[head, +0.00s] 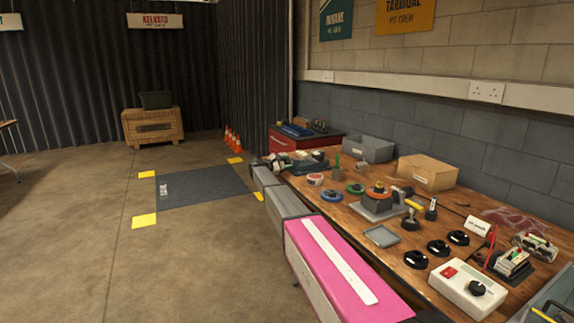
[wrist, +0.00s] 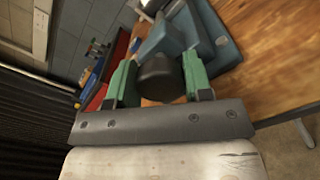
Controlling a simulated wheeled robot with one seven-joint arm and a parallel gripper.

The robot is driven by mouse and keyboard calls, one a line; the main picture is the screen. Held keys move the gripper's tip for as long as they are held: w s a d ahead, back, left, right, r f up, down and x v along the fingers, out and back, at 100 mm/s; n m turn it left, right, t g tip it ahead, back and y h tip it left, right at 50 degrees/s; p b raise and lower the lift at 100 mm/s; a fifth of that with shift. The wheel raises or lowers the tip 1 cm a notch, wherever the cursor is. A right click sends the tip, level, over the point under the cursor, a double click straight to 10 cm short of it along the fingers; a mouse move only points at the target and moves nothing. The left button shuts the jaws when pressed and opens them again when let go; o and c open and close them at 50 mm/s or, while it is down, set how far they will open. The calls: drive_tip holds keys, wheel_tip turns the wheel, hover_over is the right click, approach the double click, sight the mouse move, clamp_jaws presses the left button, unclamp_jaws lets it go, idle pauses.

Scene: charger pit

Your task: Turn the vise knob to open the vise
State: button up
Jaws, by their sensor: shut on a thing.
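The vise knob (wrist: 160,78) is a dark, rounded cylinder between the two green fingers of my gripper (wrist: 160,70) in the wrist view. The fingers are shut on its sides. The blue-grey vise (wrist: 213,30) lies just beyond the knob, on the wooden bench top. Its jaws cannot be made out clearly. In the head view my gripper (head: 282,162) is small, at the far left end of the bench by the vise (head: 308,160). There the knob is too small to make out.
The wooden workbench (head: 345,208) holds coloured discs, black knobs, a cardboard box (head: 427,172) and a white control box (head: 467,290). A red cabinet (head: 290,143) stands beyond the vise. Open floor with a dark mat (head: 205,186) and orange cones (head: 232,140) lies to the left.

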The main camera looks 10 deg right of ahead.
drive_tip(key=n, duration=0.6)
drive_tip(key=shift+n, duration=0.3)
drive_tip(key=n, duration=0.6)
drive_tip(key=shift+w+a+f, duration=0.1)
drive_tip(key=n, duration=0.6)
drive_tip(key=shift+n, duration=0.3)
drive_tip(key=n, duration=0.6)
drive_tip(key=shift+f, duration=0.1)
drive_tip(key=shift+n, duration=0.3)
drive_tip(key=o, duration=0.9)
drive_tip(key=v, duration=1)
drive_tip(key=shift+a, duration=0.4)
